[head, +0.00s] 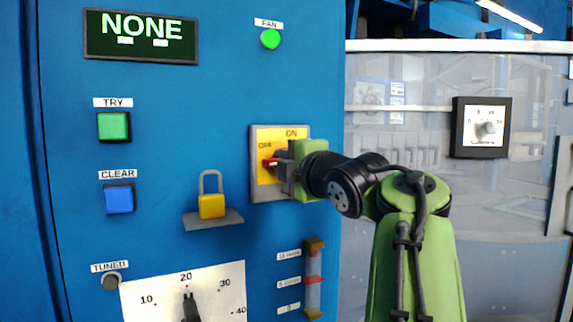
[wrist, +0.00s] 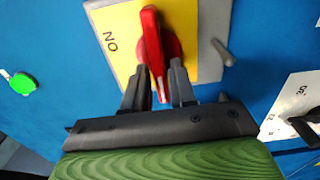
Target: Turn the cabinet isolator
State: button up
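The cabinet isolator is a yellow plate (head: 295,133) on a grey backing with a red handle (head: 267,163). ON is printed at its top and OFF at its left. The handle points left, towards OFF, in the head view. In the wrist view the red handle (wrist: 152,38) runs up and down the picture over the yellow plate (wrist: 120,18). My gripper (wrist: 160,68) has its two dark fingers either side of the handle's near end, with a slight gap showing. In the head view my gripper (head: 284,168) hides the plate's right part.
A yellow padlock (head: 211,206) stands on a small grey shelf (head: 213,220) left of and below the isolator. A dial (head: 190,290) and a vertical indicator (head: 313,280) are lower down. TRY (head: 113,126) and CLEAR (head: 119,198) buttons are at left. The display (head: 141,37) reads NONE.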

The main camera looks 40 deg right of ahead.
jog(key=shift+o, duration=1)
jog(key=v, duration=1.5)
jog(key=shift+s+a, duration=0.2)
jog(key=shift+s, duration=0.15)
